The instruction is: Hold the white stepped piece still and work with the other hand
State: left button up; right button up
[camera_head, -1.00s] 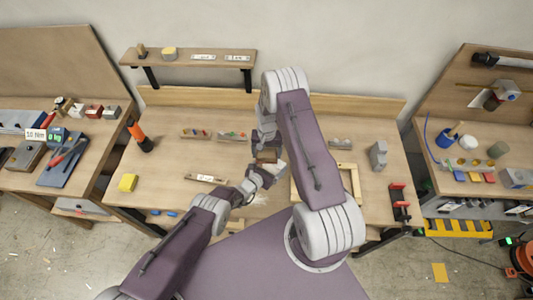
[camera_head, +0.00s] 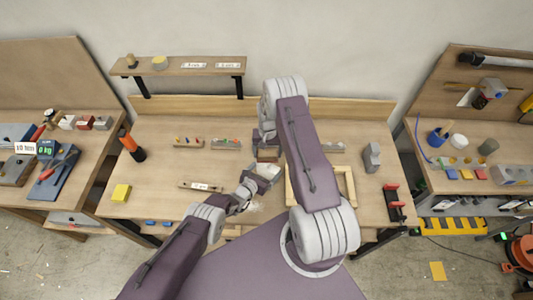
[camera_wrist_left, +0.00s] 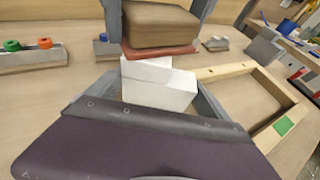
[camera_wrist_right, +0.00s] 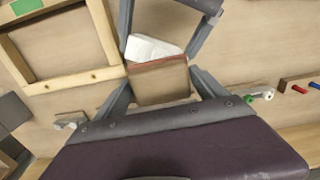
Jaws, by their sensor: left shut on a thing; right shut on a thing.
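The white stepped piece (camera_head: 269,172) is at the middle of the workbench, between my two grippers. My left gripper (camera_head: 256,180) is shut on it; its step shows clearly in the left wrist view (camera_wrist_left: 160,90). My right gripper (camera_head: 266,147) is shut on a brown block with a reddish layer on one face (camera_head: 267,157). In the left wrist view the block (camera_wrist_left: 165,26) is just above the white piece, reddish face down, touching or very near its top. In the right wrist view the block (camera_wrist_right: 160,86) covers part of the white piece (camera_wrist_right: 150,48).
A wooden frame (camera_head: 347,183) lies just right of my grippers. A rack with coloured pieces (camera_head: 227,144) stands behind them to the left. A yellow block (camera_head: 121,193) and an orange-black tool (camera_head: 131,146) are at the left. A grey part (camera_head: 371,158) stands right.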

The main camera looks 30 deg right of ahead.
jog(key=shift+r, duration=2.6)
pick_arm(q)
jog(key=o, duration=1.3)
jog(key=v, duration=1.2)
